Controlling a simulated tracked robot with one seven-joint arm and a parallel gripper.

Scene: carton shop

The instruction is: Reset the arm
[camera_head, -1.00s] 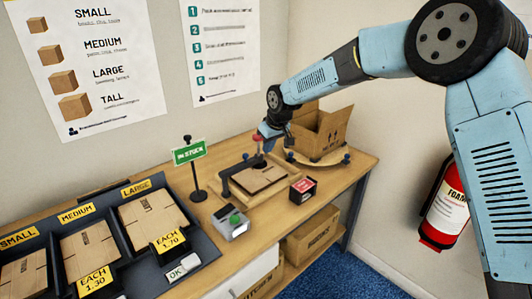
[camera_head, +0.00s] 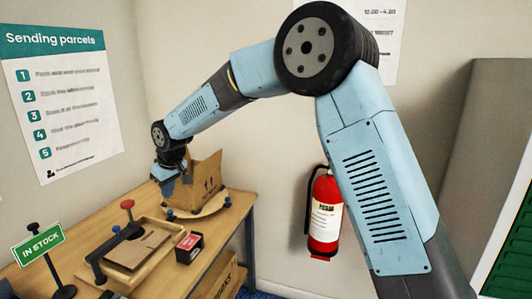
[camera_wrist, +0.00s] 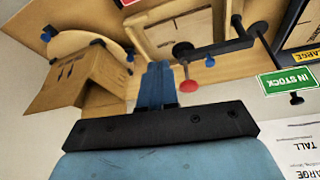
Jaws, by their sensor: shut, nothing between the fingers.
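My gripper (camera_head: 168,188) hangs above the far part of the wooden table, its blue fingers together and empty. In the wrist view the shut fingers (camera_wrist: 157,85) point toward the bench top. In the head view an open brown carton (camera_head: 194,183) stands just behind and right of my gripper; whether they touch is unclear there. In the wrist view the carton (camera_wrist: 75,80) is left of the fingers, with a visible space between. My arm reaches out from the right, bent at a high elbow.
A clamp fixture with a red knob (camera_head: 127,204) holds a flat carton (camera_head: 137,248). A small dark box (camera_head: 189,247) is beside it. A green IN STOCK sign (camera_head: 38,245) stands at left. A red fire extinguisher (camera_head: 325,215) hangs on the wall; a grey cabinet (camera_head: 470,140) is at right.

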